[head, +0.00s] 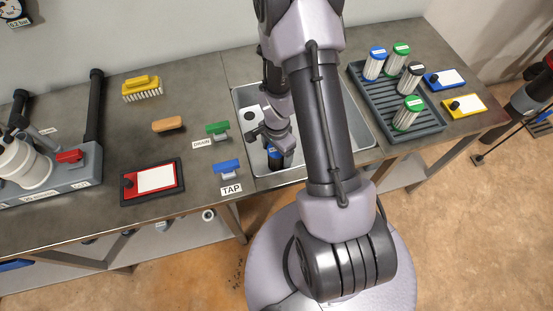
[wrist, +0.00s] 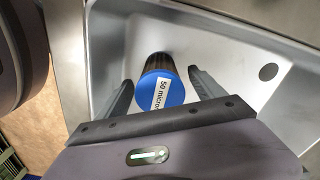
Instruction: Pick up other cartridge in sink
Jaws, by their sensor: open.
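A cartridge with a blue cap (wrist: 168,89) and a dark body is in the sink (wrist: 225,50). Its cap carries a white label reading "50 micron". In the head view the same cartridge (head: 275,158) shows near the sink's front left part, partly under my gripper. My gripper (wrist: 158,88) is open, with one finger on each side of the cartridge. Whether the fingers touch it I cannot tell. In the head view my arm hides much of the sink (head: 362,136).
A grey ridged tray (head: 372,98) right of the sink holds several cartridges with blue, green and black caps. Blue (head: 226,166) and green (head: 217,128) valve handles stand left of the sink, near TAP and DRAIN labels. The sink walls surround my gripper.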

